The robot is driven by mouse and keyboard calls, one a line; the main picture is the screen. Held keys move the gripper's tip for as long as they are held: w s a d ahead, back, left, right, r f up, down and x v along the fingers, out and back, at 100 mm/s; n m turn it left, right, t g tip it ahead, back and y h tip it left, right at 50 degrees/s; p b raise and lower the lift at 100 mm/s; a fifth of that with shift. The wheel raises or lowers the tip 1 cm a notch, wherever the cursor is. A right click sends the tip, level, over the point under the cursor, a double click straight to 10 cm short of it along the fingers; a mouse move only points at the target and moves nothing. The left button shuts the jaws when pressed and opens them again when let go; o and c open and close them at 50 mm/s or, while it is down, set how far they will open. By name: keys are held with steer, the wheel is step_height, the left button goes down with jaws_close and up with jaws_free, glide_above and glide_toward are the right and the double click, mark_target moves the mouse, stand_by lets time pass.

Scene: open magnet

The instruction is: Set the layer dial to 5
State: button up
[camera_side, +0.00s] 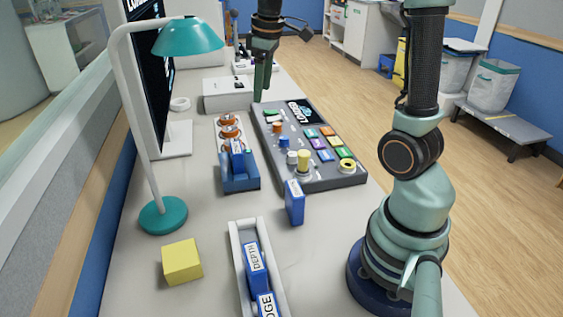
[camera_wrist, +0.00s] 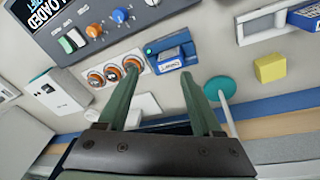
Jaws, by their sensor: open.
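A dark grey control console (camera_side: 347,181) lies on the table, with a small screen, several coloured buttons and several knobs. The orange knob (camera_wrist: 94,30) and blue knob (camera_wrist: 120,15) also show in the wrist view. I cannot read which one is the layer dial, nor its setting. My gripper (camera_side: 261,97) hangs near the console's far left corner. In the wrist view my gripper (camera_wrist: 160,73) is open and empty, apart from the console.
A strip with orange-ringed posts and a blue cartridge (camera_side: 238,165) lies left of the console. A blue block (camera_side: 294,203) stands before it. A white tray (camera_side: 236,254) holds labelled blue blocks. A yellow cube (camera_side: 182,262) and teal lamp (camera_side: 163,215) stand at left.

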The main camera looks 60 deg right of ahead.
steer(key=n+g+y, duration=0.1)
steer(key=n+g, duration=0.1)
glide_above(285, 137)
step_height(285, 137, down, 8)
step_height(285, 137, down, 12)
steer(key=shift+f, duration=0.15)
jaws_close()
